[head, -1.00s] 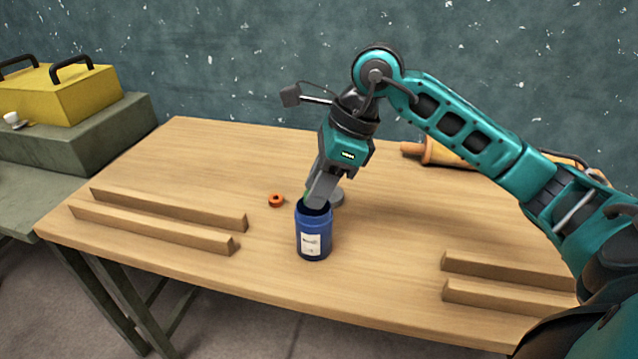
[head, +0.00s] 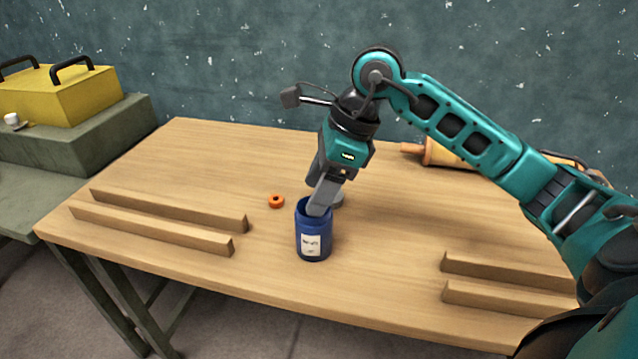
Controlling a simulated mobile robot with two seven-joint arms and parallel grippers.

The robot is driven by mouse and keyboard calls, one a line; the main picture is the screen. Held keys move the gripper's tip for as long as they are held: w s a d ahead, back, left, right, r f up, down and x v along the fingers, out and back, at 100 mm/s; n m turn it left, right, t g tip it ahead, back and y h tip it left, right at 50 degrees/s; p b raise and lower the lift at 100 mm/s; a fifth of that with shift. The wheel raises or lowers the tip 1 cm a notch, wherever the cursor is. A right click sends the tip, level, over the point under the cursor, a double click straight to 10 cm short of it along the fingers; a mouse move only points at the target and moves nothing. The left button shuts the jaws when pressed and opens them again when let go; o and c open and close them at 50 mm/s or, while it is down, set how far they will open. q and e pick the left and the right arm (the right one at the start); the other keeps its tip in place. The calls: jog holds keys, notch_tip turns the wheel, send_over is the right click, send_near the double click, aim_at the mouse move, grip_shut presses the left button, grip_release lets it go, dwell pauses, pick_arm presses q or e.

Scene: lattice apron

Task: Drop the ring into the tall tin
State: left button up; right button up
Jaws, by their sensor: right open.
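A tall blue tin (head: 313,243) with a white label stands upright on the wooden table, its mouth open. My right gripper (head: 319,206) points down at the tin's mouth, its fingertips at or just inside the rim. It is open, and I see nothing between its fingers. My left gripper is not in view.
Wooden bars lie at the left (head: 155,228) and right (head: 505,298). An orange-tan object (head: 440,152) lies at the back, behind my arm. A yellow case (head: 60,92) stands on a side bench.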

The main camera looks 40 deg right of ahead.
jog(key=p+v, duration=0.1)
jog(key=v, duration=1.2)
jog(key=shift+p, duration=0.4)
jog(key=shift+d+f, duration=0.1)
